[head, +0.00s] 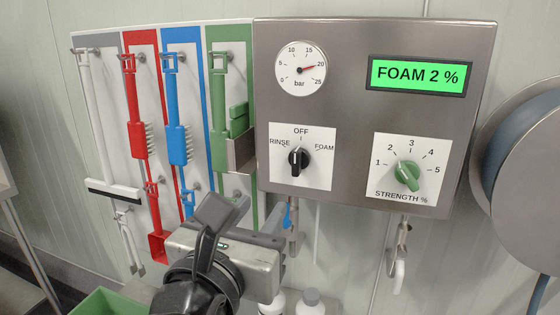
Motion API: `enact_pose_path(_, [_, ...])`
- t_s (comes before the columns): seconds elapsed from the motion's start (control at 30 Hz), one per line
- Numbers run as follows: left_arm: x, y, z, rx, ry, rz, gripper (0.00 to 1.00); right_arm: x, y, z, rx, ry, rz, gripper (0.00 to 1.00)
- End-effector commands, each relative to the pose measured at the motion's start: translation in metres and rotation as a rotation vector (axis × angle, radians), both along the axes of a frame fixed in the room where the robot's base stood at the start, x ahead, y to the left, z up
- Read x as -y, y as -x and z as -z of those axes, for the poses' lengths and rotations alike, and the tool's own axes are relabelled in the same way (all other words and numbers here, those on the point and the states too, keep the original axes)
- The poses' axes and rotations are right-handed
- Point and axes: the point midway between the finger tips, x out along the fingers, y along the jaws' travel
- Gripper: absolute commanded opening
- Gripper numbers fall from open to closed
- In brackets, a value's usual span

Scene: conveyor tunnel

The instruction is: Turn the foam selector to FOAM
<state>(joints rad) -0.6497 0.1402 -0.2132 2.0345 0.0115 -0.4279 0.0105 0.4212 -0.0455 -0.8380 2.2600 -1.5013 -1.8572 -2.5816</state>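The foam selector (299,160) is a black knob on a white plate marked RINSE, OFF and FOAM, on the steel control box (345,110). Its grip bar looks close to upright, near OFF; its exact pointing is too small to tell. The green display (418,76) reads FOAM 2 %.
A green strength knob (407,177) points near 2. A pressure gauge (301,69) sits above the selector. Coloured cleaning tools hang on a board (142,75) to the left. A hose reel (530,170) is at the right. Bottles (311,302) stand below the box.

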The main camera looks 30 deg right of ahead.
Motion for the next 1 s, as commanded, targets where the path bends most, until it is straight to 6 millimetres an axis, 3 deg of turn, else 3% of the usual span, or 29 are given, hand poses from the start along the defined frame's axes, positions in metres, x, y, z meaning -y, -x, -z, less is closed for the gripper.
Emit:
enact_pose_path(0.3, [-0.001,0.01,0.007,-0.027,-0.005,0.003,0.36,0.043,-0.034,-0.001,-0.002,0.007,0.008,0.35])
enact_pose_path(0.7, [-0.001,0.008,0.003,-0.019,-0.005,0.005,0.36,0.104,-0.087,0.0,-0.005,0.006,0.006,0.35])
enact_pose_path(1.0, [-0.001,0.003,0.0,-0.007,-0.006,0.005,0.36,0.119,-0.101,0.0,-0.004,0.005,0.002,0.35])
